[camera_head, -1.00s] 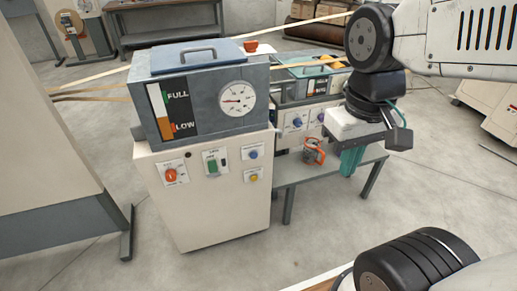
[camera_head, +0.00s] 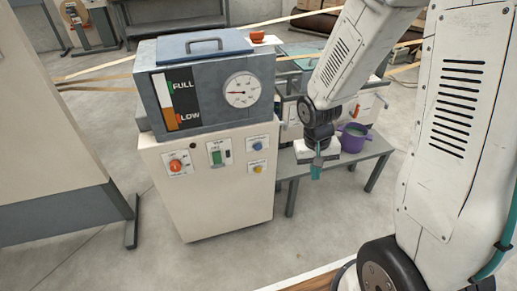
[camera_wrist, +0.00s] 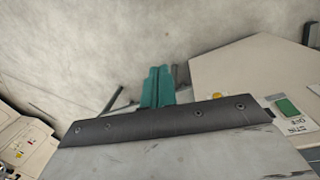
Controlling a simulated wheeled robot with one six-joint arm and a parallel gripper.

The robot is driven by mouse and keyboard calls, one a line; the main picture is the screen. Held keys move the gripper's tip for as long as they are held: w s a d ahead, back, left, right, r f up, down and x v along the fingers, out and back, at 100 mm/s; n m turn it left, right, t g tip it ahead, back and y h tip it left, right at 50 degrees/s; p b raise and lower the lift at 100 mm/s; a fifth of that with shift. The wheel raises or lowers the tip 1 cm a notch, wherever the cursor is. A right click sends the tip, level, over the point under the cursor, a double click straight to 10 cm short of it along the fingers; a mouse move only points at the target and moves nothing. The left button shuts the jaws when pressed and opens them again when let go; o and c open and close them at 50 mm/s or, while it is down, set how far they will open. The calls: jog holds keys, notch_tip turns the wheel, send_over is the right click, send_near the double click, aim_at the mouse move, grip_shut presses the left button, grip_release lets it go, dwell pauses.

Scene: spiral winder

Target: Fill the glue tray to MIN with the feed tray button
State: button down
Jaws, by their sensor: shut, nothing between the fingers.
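My gripper (camera_head: 317,172) has teal fingers held together and empty. It hangs in front of the grey bench, right of the cream cabinet (camera_head: 205,205), apart from its buttons. The fingers also show in the wrist view (camera_wrist: 158,86). The cabinet front has a blue button (camera_head: 258,146), a yellow button (camera_head: 258,169), a green switch (camera_head: 216,158) and a red knob (camera_head: 175,165). Their labels are too small to read. The grey tank (camera_head: 210,115) above carries a FULL/LOW gauge (camera_head: 175,100) and a dial (camera_head: 241,91). The glue tray and its MIN mark cannot be made out.
A purple pot (camera_head: 353,140) stands on the grey bench (camera_head: 370,160) behind my gripper. My arm hides part of the machine behind the bench. Pale strips cross the back. The floor before the cabinet is clear. The wrist view shows the green switch (camera_wrist: 288,106) at right.

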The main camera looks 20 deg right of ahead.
aim_at(258, 147)
jog(key=w+a+f+m+t+y, duration=0.15)
jog(key=w+f, duration=0.25)
jog(key=f, duration=0.5)
jog(key=w+a+f+m+t+y, duration=0.1)
jog(key=w+f+m+t, duration=0.2)
jog(key=f, duration=0.6)
jog(key=w+a+r+m+t+y, duration=0.1)
jog(key=w+a+m+t, duration=0.1)
jog(key=w, duration=0.2)
jog(key=w+a+r+m+t+y, duration=0.1)
jog(key=w+a+r+t, duration=0.1)
jog(key=w, duration=0.3)
jog(key=shift+w+a+r+m+t, duration=0.15)
jog(key=shift+w+r+m+t, duration=0.15)
jog(key=shift+t, duration=0.45)
jog(key=w, duration=0.8)
jog(key=shift+w, duration=0.3)
jog(key=shift+w, duration=0.1)
jog(key=shift+w, duration=0.35)
